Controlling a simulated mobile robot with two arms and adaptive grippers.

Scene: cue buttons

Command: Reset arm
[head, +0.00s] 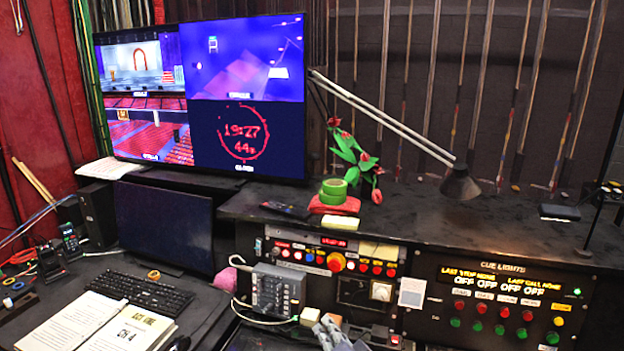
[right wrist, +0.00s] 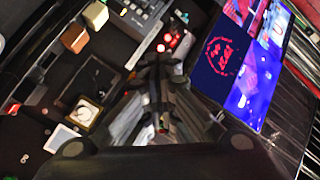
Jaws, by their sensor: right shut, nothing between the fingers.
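My right gripper (head: 328,328) shows at the bottom centre of the head view, in front of the control desk. Its fingers are shut with nothing between them. In the right wrist view the closed fingers (right wrist: 160,115) show at the centre, apart from the desk as far as I can tell. The cue lights panel (head: 436,281) is to the right of the gripper, with a row of red buttons (head: 504,311), a yellow button (head: 558,321) and green buttons (head: 499,330). Its display reads OFF several times. My left gripper is not in view.
A panel with a large red button (head: 336,262) stands behind the gripper, beside a grey keypad box (head: 277,290). An open book (head: 95,325) and keyboard (head: 143,293) lie left.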

